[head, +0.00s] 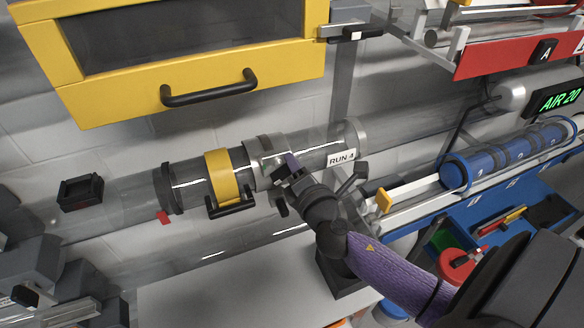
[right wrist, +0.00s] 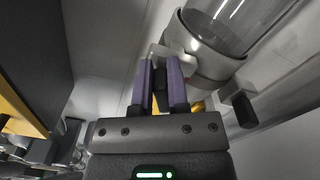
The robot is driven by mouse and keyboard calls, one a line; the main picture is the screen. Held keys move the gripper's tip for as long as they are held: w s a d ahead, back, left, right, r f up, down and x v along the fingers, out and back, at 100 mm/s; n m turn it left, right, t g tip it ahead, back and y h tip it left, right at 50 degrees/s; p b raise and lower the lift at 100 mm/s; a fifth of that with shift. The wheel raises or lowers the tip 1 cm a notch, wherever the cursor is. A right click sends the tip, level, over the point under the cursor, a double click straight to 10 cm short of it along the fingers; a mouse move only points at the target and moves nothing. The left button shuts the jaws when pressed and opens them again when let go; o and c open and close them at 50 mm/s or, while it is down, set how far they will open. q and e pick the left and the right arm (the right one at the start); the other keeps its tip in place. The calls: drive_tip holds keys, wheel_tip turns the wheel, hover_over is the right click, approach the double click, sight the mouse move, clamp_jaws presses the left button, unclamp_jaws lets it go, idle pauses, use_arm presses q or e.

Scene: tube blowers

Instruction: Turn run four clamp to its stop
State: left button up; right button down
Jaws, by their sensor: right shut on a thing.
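A clear tube marked RUN 4 (head: 341,158) runs across the head view. A silver clamp collar (head: 262,148) sits around it, just right of a yellow band (head: 221,172) with a black handle. My right gripper (head: 291,170) is at the collar's right side, its purple fingers shut on the clamp lever. In the right wrist view, the fingers (right wrist: 161,82) close on the lever's black grip (right wrist: 160,88), beside the silver collar (right wrist: 192,58). The fingers partly hide the lever. My left gripper does not show clearly.
A yellow-framed cabinet (head: 55,60) with a black handle hangs above the tube. A black lever (head: 360,172) stands right of my gripper. Blue cylinders (head: 510,155) and a blue tray (head: 520,205) are at the right. A pale table top (head: 215,295) lies below.

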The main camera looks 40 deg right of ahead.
drive_tip(key=m, duration=0.2)
drive_tip(key=f+m+b, duration=0.1)
drive_tip(key=m, duration=0.1)
drive_tip(key=shift+d, duration=0.2)
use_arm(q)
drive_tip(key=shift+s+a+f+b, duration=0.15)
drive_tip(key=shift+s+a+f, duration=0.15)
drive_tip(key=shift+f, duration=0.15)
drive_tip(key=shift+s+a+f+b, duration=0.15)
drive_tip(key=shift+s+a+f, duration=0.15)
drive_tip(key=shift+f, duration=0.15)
use_arm(e)
drive_tip(key=shift+f+m, duration=0.1)
drive_tip(key=shift+m, duration=0.7)
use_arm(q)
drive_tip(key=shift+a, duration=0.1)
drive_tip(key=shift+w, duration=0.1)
use_arm(e)
drive_tip(key=c, duration=0.6)
unclamp_jaws()
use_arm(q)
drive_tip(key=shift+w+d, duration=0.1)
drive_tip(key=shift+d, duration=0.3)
use_arm(e)
drive_tip(key=shift+s, duration=0.1)
